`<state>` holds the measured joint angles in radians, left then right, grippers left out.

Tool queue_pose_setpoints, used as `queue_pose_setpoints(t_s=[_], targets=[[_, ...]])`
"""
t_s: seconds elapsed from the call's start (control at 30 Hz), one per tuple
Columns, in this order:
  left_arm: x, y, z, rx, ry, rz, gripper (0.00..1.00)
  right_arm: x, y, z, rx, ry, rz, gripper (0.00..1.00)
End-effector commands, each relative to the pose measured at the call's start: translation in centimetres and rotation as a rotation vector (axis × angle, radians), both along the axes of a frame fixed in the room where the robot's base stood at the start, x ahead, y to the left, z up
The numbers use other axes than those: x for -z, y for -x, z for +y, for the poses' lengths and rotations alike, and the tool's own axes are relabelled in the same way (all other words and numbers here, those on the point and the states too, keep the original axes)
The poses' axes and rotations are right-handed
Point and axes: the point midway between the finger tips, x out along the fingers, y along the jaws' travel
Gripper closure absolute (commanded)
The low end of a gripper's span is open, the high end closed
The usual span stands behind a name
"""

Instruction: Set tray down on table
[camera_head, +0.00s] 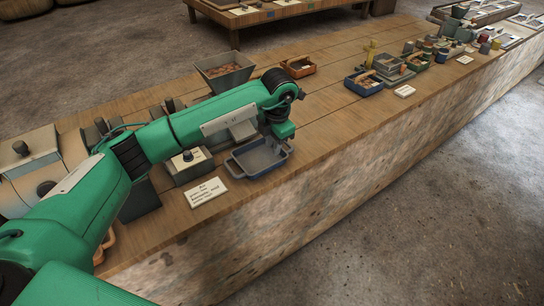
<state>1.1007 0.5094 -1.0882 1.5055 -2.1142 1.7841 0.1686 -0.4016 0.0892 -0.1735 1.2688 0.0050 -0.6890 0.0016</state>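The tray (257,162) is a shallow grey-blue open tray with a handle at its left end. It appears empty and is at the table's front edge, in the middle of the head view. I cannot tell whether it rests on the wooden table (335,130) or is held just above it. My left gripper (284,131) points down at the tray's far right rim, close to or touching it. Its fingers are too small and hidden to show whether they are shut on the rim. My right gripper is out of view.
A white label card (206,192) lies left of the tray. A grey hopper-like bin (224,72) and an orange-brown box (299,66) stand behind my arm. A blue box (363,83) stands farther right. The table between it and the tray is clear.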

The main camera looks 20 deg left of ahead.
Motion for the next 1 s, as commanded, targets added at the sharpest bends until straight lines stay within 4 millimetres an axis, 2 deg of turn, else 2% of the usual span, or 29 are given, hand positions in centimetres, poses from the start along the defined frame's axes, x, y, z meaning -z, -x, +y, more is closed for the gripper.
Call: queue_pose_setpoints(t_s=[0.1,0.23,0.43,0.53,0.57,0.67,0.77,0.8,0.9,1.0], targets=[[-1.7,0.1,-0.1,0.001,0.0,-0.001,0.76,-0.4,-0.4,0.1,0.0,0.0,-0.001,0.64],[-2.7,0.2,-0.2,0.001,0.0,-0.001,0.76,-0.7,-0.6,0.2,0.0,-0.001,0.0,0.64],[-2.9,0.2,-0.3,0.001,0.001,0.001,0.76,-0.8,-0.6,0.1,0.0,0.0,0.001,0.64],[-2.3,0.7,-1.4,0.018,0.045,0.01,0.76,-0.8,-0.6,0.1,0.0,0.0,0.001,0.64],[-1.9,1.0,-2.2,0.03,0.076,0.016,0.76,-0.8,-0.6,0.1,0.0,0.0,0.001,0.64],[-0.1,3.1,-6.7,0.087,0.259,0.051,0.76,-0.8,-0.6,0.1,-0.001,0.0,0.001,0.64],[0.9,6.5,-13.0,0.134,0.544,0.104,0.76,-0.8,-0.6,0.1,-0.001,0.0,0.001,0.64],[0.7,8.0,-15.5,0.142,0.673,0.128,0.76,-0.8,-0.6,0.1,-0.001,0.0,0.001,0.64],[-1.1,11.4,-20.5,0.124,0.989,0.183,0.76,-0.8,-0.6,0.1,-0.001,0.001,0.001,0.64],[-4.1,13.8,-23.8,0.05,1.297,0.239,0.76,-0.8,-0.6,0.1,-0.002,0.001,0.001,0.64]])
